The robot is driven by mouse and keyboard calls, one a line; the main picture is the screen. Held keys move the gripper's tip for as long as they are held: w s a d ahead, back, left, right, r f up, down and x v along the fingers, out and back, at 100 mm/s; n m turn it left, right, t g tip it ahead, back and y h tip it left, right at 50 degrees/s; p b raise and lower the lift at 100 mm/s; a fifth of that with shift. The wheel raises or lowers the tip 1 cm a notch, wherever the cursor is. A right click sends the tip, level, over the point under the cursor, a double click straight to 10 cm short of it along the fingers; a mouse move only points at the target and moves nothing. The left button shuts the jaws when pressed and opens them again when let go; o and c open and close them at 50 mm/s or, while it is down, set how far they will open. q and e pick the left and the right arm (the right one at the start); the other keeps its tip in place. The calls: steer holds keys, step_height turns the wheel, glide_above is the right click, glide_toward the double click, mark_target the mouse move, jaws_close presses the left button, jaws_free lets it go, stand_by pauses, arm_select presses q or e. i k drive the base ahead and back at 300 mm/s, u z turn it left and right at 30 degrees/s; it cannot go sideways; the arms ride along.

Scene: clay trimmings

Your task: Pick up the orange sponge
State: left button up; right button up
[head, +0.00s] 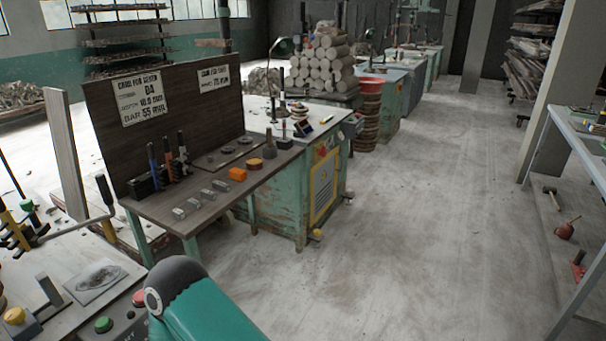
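A small orange block, which looks like the orange sponge (237,174), lies on the brown wooden workbench (215,207) near its right front edge. It sits between a row of small grey metal blocks (207,194) and a round brown-and-yellow object (254,164). Nothing covers it and nothing touches it that I can make out. Neither of my grippers shows in the head view.
A dark upright board with signs (170,105) backs the workbench. Upright handled tools (167,160) stand on its left part. A green cabinet (300,195) adjoins it at right. A panel with buttons (103,324) is at lower left. The floor (430,220) is largely clear.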

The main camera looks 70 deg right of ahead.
mark_target(239, 174)
steer(key=u, duration=0.35)
steer(key=i, duration=0.2)
steer(key=u, duration=4.1)
steer(key=i, duration=0.95)
steer(key=u, duration=5.6)
steer(key=i, duration=0.65)
